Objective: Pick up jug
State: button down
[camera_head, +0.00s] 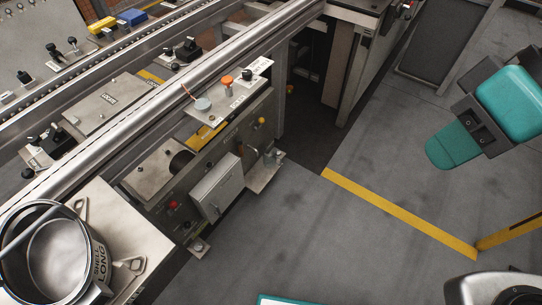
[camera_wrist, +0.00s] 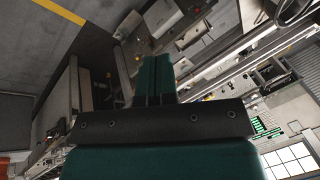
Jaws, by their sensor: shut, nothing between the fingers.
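A round, open metal vessel with a dark rim and lettering on its side, which looks like the jug (camera_head: 98,262), stands on a pale metal surface at the lower left of the head view. The picture's edge cuts it off. Part of a dark round rim, probably the same jug, shows at the top right of the wrist view (camera_wrist: 287,14). My teal gripper (camera_head: 437,153) is at the right of the head view, over the grey floor and far from the jug. In the wrist view its fingers (camera_wrist: 153,66) are together, with nothing between them.
A roller conveyor with a long metal rail (camera_head: 235,62) runs diagonally across the left. A grey box (camera_head: 217,188) and control knobs are mounted on its side. A yellow floor line (camera_head: 400,214) crosses the open grey floor between the conveyor and my gripper.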

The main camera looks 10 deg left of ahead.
aim_at(270, 154)
jog(key=z, duration=0.85)
jog(key=i, duration=2.55)
jog(key=u, duration=4.05)
